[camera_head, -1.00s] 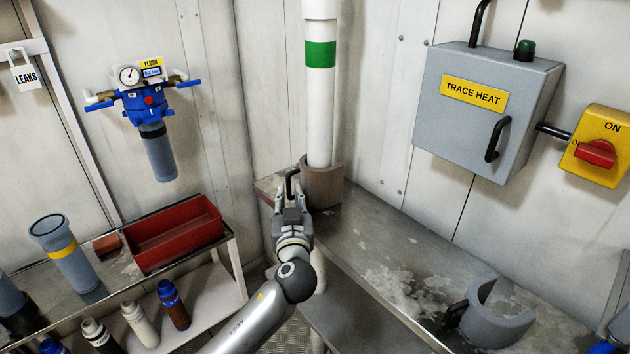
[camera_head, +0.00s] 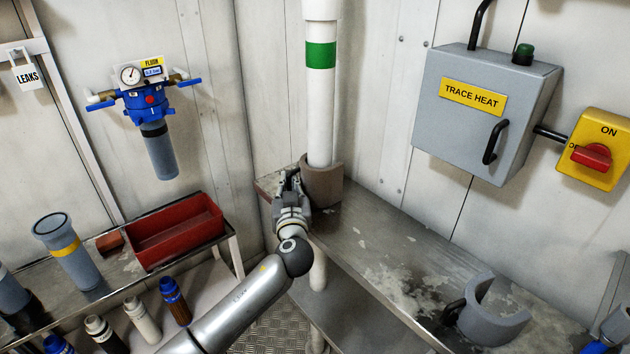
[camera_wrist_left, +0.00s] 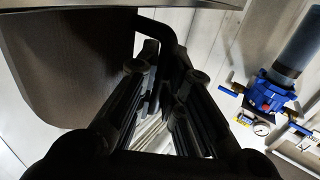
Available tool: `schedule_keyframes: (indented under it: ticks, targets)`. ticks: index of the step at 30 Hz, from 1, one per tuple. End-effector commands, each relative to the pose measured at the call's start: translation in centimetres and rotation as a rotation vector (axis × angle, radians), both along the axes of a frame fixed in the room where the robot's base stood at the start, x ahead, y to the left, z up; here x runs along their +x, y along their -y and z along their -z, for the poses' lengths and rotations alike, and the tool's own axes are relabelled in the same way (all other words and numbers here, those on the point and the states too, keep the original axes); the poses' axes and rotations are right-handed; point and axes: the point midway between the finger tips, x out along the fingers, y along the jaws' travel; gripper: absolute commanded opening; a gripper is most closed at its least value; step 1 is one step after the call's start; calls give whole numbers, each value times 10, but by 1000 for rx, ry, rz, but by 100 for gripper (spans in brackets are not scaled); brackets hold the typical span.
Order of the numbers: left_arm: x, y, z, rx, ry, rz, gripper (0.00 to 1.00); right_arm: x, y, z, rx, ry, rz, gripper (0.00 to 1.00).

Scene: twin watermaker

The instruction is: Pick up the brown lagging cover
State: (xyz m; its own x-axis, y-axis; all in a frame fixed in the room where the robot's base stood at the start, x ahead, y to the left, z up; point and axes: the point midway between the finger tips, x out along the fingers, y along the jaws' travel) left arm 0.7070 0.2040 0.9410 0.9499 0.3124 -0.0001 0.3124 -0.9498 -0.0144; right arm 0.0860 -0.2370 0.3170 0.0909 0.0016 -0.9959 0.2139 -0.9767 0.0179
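The brown lagging cover (camera_head: 322,186) stands upright around the foot of the white pipe (camera_head: 320,110), at the far corner of the bench. Its black handle is on the left side and is mostly hidden by my gripper in the head view. My left gripper (camera_head: 290,193) is at that handle. In the left wrist view the cover (camera_wrist_left: 65,65) fills the upper left, and its black handle (camera_wrist_left: 158,28) runs down between the two fingertips of my left gripper (camera_wrist_left: 166,75). The fingers stand apart around the handle. My right gripper is not in view.
A grey C-shaped cover (camera_head: 490,318) lies on the bench (camera_head: 385,255) at right. A red tray (camera_head: 175,235) and a grey canister (camera_head: 68,250) stand on the left shelf, with bottles below. A trace heat box (camera_head: 485,110) is on the wall. The middle of the bench is clear.

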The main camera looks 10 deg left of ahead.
Motion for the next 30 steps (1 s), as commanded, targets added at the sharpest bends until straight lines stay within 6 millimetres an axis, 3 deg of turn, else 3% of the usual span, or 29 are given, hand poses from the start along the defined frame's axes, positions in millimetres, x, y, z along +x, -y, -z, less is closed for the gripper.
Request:
schedule_keyframes:
  ticks: [13, 21, 30]
  targets:
    - [0, 0, -6, -2, 4, 0, 0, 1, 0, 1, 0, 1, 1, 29]
    - [0, 1, -36, -5, 7, 0, 0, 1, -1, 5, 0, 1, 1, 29]
    - [-33, -26, -35, -2, 2, -1, 0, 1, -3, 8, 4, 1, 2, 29]
